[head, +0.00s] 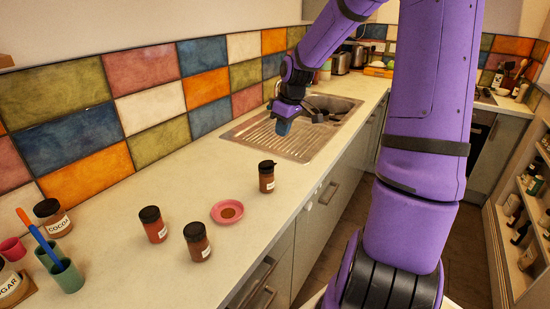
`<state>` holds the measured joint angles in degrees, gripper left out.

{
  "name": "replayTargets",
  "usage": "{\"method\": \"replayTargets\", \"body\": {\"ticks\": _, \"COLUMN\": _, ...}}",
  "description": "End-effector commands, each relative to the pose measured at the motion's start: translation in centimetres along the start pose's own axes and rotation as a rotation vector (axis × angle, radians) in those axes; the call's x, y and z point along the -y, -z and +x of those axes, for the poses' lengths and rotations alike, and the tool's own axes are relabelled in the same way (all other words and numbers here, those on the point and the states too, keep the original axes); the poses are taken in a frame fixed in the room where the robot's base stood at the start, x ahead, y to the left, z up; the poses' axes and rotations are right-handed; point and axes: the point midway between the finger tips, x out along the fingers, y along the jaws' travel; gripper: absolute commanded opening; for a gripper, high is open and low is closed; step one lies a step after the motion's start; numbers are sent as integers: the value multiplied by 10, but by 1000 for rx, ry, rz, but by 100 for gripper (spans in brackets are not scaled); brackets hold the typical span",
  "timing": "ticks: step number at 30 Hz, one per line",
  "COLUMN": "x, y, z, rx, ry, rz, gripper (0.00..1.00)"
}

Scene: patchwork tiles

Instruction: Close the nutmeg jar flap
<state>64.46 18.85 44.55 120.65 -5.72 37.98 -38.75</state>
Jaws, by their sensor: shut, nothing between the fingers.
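Three small brown spice jars with black caps stand upright on the counter. One jar (267,182) is near the counter's front edge, beside the pink dish; its cap seems to have a flap sticking out to the right. A redder jar (154,228) and another brown jar (197,246) stand to the left with caps that look closed. The labels are too small to read, so I cannot tell for certain which is nutmeg. My gripper (283,126) is shut and empty, pointing down near the sink's drainboard, beyond the jars and apart from them.
A cocoa jar (50,219), a green cup (67,279) with a blue-handled utensil and a sugar container (9,291) stand at left. The sink (325,108) lies behind my gripper. The counter between is clear.

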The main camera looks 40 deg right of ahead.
Motion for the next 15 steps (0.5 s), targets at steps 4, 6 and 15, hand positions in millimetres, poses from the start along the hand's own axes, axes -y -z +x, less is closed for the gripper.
{"method": "replayTargets", "body": {"ticks": 4, "x": 8, "y": 16, "z": -26, "rx": 19, "ry": -30, "rz": 10, "gripper": 0}}
{"method": "replayTargets", "body": {"ticks": 6, "x": 11, "y": 18, "z": -30, "rx": 24, "ry": -33, "rz": 13, "gripper": 0}}
{"method": "replayTargets", "body": {"ticks": 15, "x": 11, "y": 18, "z": -1, "rx": 27, "ry": -30, "rz": 13, "gripper": 0}}
